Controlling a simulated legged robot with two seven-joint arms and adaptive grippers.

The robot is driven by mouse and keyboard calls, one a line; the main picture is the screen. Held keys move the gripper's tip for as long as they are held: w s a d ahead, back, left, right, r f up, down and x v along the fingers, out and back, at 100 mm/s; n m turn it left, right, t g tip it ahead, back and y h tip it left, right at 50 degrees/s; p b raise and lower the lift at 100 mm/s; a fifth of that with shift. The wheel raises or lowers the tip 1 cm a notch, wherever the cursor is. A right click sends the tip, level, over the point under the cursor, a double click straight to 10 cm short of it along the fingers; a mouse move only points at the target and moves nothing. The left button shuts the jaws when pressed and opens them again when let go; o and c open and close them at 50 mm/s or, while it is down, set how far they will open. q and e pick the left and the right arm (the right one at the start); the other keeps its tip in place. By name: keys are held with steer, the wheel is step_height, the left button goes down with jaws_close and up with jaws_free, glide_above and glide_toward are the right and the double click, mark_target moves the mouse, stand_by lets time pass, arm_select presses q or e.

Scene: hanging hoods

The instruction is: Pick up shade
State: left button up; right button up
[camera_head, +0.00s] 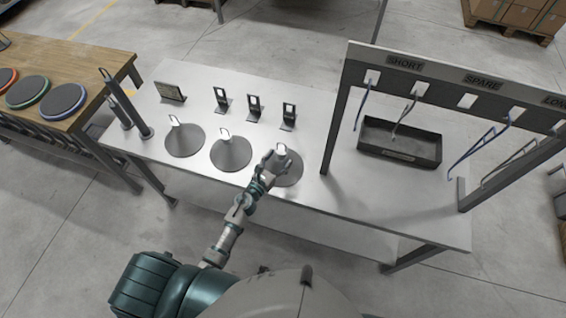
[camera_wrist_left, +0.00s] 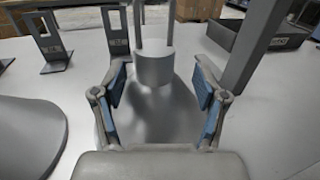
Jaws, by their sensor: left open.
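Three grey cone-shaped shades stand in a row on the white table: a left shade (camera_head: 184,140), a middle shade (camera_head: 231,153) and a right shade (camera_head: 289,170). Each has a pale top piece. My left gripper (camera_head: 273,160) is at the right shade and partly covers it. In the left wrist view, my left gripper (camera_wrist_left: 158,98) is open, with blue-padded fingers on either side of the right shade (camera_wrist_left: 165,112). The shade's cylindrical neck and upright loop show just beyond the fingertips. I cannot tell whether the fingers touch it. My right gripper is not in view.
Several black upright holders, one of them (camera_head: 289,115), stand behind the shades. A rack post (camera_head: 335,125) rises right of the gripper, carrying hooks labelled SHORT and SPARE. A black tray (camera_head: 400,155) lies beneath the rack. A wooden bench (camera_head: 100,62) stands at left.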

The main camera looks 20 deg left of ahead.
arm_select(q)
steer(key=w, duration=0.2)
steer(key=shift+w+a+f, duration=0.1)
steer(key=shift+w+f, duration=0.05)
steer(key=shift+w, duration=0.25)
steer(key=shift+s+d, duration=0.15)
steer(key=shift+d, duration=0.15)
jaws_close()
steer(key=shift+a, duration=0.1)
